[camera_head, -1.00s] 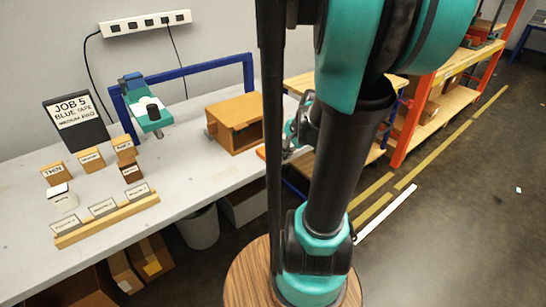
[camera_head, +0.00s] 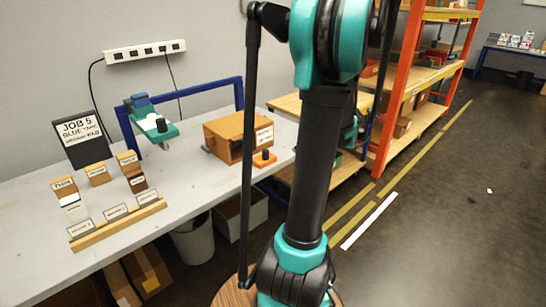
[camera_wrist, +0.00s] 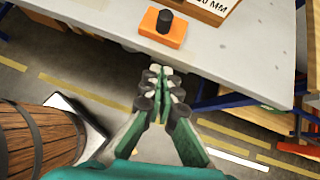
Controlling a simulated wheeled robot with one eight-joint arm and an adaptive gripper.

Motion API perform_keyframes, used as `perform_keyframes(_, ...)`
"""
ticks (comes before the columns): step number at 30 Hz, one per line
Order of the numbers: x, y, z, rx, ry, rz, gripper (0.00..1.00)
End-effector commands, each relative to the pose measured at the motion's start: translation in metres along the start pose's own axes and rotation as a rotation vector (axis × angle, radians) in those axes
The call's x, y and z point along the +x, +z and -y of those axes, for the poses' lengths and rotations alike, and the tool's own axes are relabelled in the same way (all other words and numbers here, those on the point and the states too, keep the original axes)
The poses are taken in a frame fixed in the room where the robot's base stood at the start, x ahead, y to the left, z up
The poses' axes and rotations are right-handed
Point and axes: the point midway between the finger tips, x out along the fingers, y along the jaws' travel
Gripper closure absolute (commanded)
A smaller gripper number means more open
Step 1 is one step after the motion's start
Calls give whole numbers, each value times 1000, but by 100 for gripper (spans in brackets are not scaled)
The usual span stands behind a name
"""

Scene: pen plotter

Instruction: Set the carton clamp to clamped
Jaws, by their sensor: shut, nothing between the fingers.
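An orange block with a black upright knob (camera_head: 264,160) sits at the bench's right end, in front of a wooden box. It also shows at the top of the wrist view (camera_wrist: 163,30). A teal unit with a black knob (camera_head: 155,133) is mounted on a blue frame farther left. No label shows which is the carton clamp. My gripper (camera_wrist: 161,72) is shut and empty in the wrist view. It appears below the orange block there, past the bench edge, and apart from it. In the head view it is largely hidden by my arm.
The bench (camera_head: 200,185) also holds the open-fronted wooden box (camera_head: 232,137), small labelled blocks, a wooden rail (camera_head: 118,222) and a dark sign (camera_head: 80,138). Orange-posted shelving (camera_head: 392,95) stands right of my arm.

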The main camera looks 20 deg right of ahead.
Motion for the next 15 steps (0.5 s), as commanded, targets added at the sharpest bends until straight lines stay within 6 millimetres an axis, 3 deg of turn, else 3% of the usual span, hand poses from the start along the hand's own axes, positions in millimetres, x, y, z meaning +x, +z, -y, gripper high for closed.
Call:
perform_keyframes(8, 5, 0, -1, -3, 1, -1, 100)
perform_keyframes(15, 42, 1, -1, -6, 3, -1, 100)
